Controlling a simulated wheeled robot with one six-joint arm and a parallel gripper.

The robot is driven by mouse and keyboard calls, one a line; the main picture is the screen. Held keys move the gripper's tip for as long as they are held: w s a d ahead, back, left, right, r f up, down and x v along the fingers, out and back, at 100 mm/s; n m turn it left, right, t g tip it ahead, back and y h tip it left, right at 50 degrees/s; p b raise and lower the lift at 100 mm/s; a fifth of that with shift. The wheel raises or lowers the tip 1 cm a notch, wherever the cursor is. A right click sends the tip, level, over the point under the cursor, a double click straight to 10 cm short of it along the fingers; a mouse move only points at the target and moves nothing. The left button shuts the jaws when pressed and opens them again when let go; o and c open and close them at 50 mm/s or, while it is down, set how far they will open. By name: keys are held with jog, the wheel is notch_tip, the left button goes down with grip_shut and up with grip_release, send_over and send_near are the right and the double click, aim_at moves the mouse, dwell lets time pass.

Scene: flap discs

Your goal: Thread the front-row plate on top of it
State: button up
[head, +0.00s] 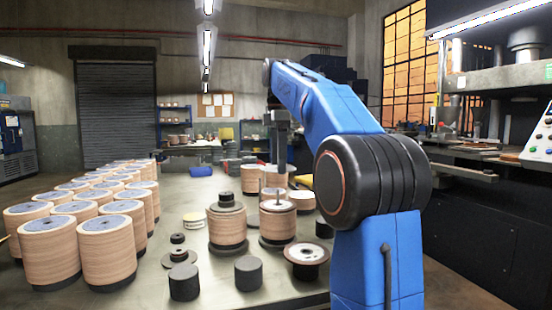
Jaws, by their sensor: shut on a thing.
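My gripper (280,190) points straight down over the right-hand front stack of tan discs (277,225), its tip close to the stack's top. It is shut, but what it grips is small and hard to make out. A pale disc with a dark centre (268,206) shows on top of that stack. The left-hand front stack (227,228) carries a dark plate with a raised knob (226,203). In front, a low dark plate with a knob (180,257) lies on the table, and a dark flanged piece with a pale ring (306,252) stands at right.
Many tan disc stacks (108,250) fill the table's left side. Two black cylinders (184,283) (248,274) stand at the front edge. More tan stacks (250,180) stand behind my gripper. My blue arm covers the table's right side. Bare table (165,220) shows left of the front stacks.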

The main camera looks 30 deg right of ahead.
send_over(278, 194)
jog(key=shift+w+d+f, duration=0.1)
jog(key=shift+w+f, duration=0.05)
jog(key=shift+f, duration=1.05)
jog(key=shift+w+d+f, duration=0.1)
jog(key=shift+f, duration=1.05)
jog(key=shift+f, duration=1.7)
jog(key=shift+f, duration=1.35)
jog(key=o, duration=1)
notch_tip(278, 194, up, 12)
